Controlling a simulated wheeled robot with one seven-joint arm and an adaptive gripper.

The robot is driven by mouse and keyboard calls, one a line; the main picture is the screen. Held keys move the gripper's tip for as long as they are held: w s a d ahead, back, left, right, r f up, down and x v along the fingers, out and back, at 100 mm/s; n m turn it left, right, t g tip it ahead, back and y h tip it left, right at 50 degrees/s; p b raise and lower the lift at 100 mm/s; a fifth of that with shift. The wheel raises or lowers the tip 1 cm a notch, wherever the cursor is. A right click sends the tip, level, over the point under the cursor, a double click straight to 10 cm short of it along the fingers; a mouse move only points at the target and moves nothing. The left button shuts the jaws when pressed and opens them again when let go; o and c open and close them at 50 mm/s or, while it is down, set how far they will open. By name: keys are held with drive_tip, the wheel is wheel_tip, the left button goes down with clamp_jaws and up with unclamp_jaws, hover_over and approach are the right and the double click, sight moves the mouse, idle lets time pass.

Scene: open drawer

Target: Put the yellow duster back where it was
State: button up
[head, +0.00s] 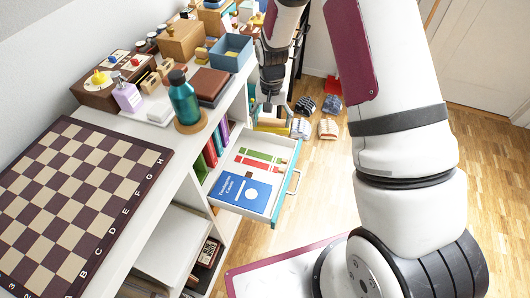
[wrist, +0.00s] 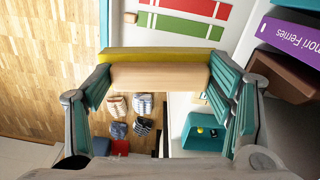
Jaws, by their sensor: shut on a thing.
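My gripper (head: 270,108) is above the floor at the far end of the open drawer. In the wrist view, my gripper (wrist: 160,82) is shut on the yellow duster (wrist: 160,54), a block with a beige wooden part and a yellow layer, gripped across its length. In the head view the duster (head: 273,123) is small and partly hidden by the fingers. The red and green strips also show in the wrist view (wrist: 185,15).
A shelf top beside the drawer carries a chessboard (head: 70,200), a teal bottle (head: 184,100), a purple bottle (head: 127,94), a blue box (head: 231,52) and wooden boxes. Books stand in the shelf below. Several shoes (head: 328,128) lie on the wooden floor beyond.

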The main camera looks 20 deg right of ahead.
drive_tip(key=shift+m, duration=0.9)
drive_tip(key=w+f+b, duration=0.1)
drive_tip(key=f+b, duration=0.2)
drive_tip(key=f, duration=0.1)
drive_tip(key=w+f+b, duration=0.1)
drive_tip(key=f+b, duration=0.2)
drive_tip(key=f, duration=0.2)
drive_tip(key=w+f+b, duration=0.1)
drive_tip(key=f+b, duration=0.2)
drive_tip(key=f, duration=0.2)
drive_tip(key=shift+w+a, duration=0.25)
drive_tip(key=shift+f+b, duration=0.1)
drive_tip(key=shift+b, duration=0.2)
drive_tip(key=o, duration=1.5)
drive_tip(key=shift+o, duration=0.2)
